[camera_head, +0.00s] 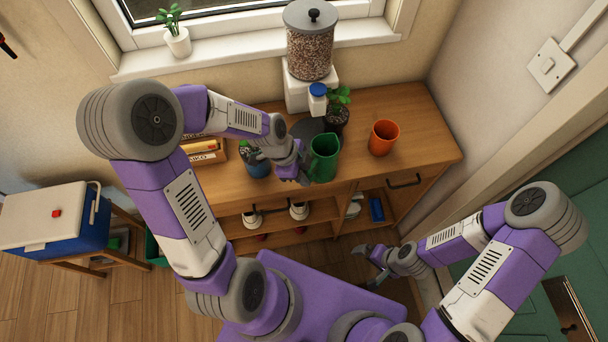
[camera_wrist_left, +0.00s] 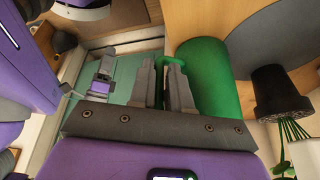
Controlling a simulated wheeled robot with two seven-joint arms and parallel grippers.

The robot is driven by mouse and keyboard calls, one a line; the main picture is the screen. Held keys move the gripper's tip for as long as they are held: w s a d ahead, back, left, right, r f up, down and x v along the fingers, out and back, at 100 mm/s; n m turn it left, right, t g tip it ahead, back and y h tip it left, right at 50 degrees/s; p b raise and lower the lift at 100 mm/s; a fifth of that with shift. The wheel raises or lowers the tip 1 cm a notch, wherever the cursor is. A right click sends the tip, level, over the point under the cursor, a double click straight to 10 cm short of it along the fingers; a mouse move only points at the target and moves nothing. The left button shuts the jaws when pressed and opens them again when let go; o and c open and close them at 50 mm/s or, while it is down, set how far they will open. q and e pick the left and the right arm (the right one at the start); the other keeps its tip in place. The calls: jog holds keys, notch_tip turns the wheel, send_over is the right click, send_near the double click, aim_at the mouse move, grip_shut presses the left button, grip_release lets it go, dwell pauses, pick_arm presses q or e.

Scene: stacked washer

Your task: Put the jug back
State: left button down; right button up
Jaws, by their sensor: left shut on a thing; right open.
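The green jug (camera_head: 324,158) is at the front part of the wooden cabinet top in the head view, with its open mouth facing up. My left gripper (camera_head: 304,176) is at the jug's left side. In the left wrist view its two fingers (camera_wrist_left: 162,80) are shut on the handle of the green jug (camera_wrist_left: 208,82). I cannot tell whether the jug's base touches the cabinet top. My right gripper (camera_head: 366,266) is open and empty, low in front of the cabinet.
A dark grey round mat (camera_head: 303,127) lies behind the jug. A potted plant (camera_head: 337,116) stands behind it, and an orange cup (camera_head: 383,138) to its right. A grain dispenser (camera_head: 310,45) is at the back. The cabinet top's right end (camera_head: 428,134) is clear.

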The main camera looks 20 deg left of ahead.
pick_arm(q)
jog(key=c, duration=1.5)
grip_release()
jog(key=shift+f, duration=0.1)
jog(key=o, duration=0.4)
jog(key=p+v, duration=0.3)
jog(key=v, duration=0.9)
jog(key=shift+s, duration=0.1)
